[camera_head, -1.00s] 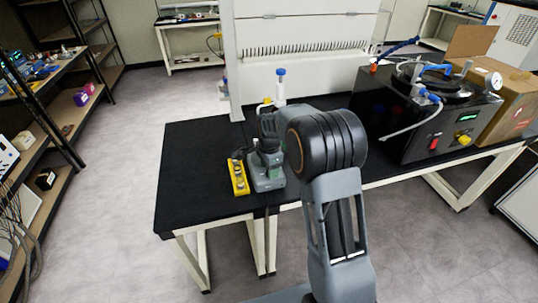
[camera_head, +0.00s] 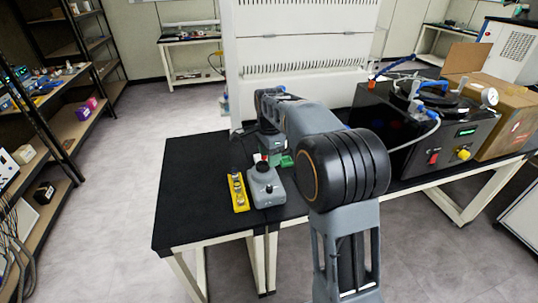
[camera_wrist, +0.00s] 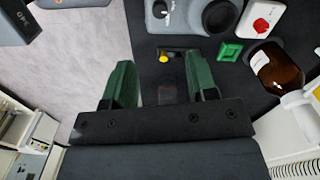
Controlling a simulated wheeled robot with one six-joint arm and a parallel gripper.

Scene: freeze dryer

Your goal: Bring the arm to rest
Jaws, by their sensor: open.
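My arm reaches out over the black-topped bench (camera_head: 190,190) in the head view, its large black and grey joint in front. The gripper itself is largely hidden there behind the arm. In the wrist view my gripper (camera_wrist: 162,66) shows two green fingers spread well apart, with nothing between them. Below the fingers lie the black bench top and a small yellow and black item (camera_wrist: 164,57). A green square piece (camera_wrist: 231,52) and a brown bottle (camera_wrist: 278,70) are to the right of the fingers, apart from them.
A black machine with hoses (camera_head: 435,140) and a cardboard box (camera_head: 510,120) are at the right. Shelves (camera_head: 60,125) stand left; floor between is clear.

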